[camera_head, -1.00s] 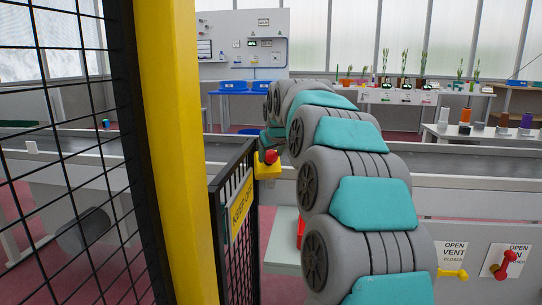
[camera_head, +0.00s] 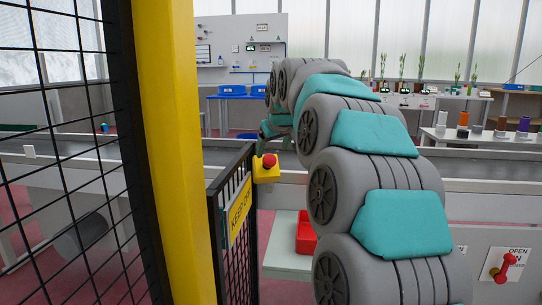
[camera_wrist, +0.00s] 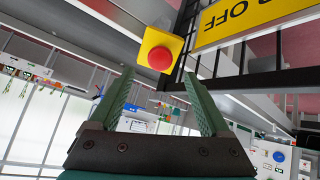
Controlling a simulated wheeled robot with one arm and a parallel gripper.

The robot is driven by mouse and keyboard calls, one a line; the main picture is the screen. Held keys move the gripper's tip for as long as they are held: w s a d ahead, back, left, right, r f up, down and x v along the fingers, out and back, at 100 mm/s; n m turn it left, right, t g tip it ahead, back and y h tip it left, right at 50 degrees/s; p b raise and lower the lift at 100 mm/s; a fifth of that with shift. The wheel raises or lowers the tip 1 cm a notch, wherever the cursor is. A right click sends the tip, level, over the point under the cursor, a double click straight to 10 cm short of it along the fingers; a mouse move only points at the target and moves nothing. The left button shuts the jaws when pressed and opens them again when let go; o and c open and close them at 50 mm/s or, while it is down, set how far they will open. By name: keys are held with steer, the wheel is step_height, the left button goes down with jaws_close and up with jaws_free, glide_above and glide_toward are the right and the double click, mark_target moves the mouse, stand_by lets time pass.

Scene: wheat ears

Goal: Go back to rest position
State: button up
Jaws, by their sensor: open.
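My gripper (camera_wrist: 160,105) shows in the wrist view with its two green ridged fingers spread wide apart. Nothing is between them. Beyond the fingertips is a red emergency button (camera_wrist: 160,58) on a yellow box; the fingers do not touch it. In the head view the same button (camera_head: 269,161) sits on its yellow box at the end of the black mesh gate. My grey and teal arm reaches up the picture, just right of the button. Its far end is mostly hidden behind its own links, so the gripper is not clear there.
A yellow post (camera_head: 178,150) and black mesh fence stand close at left. The black gate (camera_head: 235,225) carries a yellow keep-off sign. A long grey conveyor (camera_head: 70,155) crosses behind. A red tray (camera_head: 306,232) lies on a pale surface below the arm. Red valve handle (camera_head: 505,268) at lower right.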

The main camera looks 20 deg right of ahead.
steer(key=shift+s+a+r, duration=0.1)
steer(key=shift+s+r, duration=0.25)
steer(key=shift+s, duration=0.05)
steer(key=s+a+f+g+y, duration=0.2)
steer(key=s+a+f+g, duration=0.3)
steer(key=s+a+f, duration=1)
steer(key=s+a+f+g, duration=0.1)
steer(key=s+f, duration=0.4)
steer(key=s, duration=0.5)
steer(key=s+a+f+g, duration=0.1)
steer(key=s+f+g, duration=0.2)
steer(key=s, duration=0.7)
steer(key=s+a+f+g, duration=0.1)
steer(key=s+f, duration=0.7)
steer(key=s, duration=0.1)
steer(key=shift+s+a+g, duration=0.35)
steer(key=shift+s+g, duration=0.05)
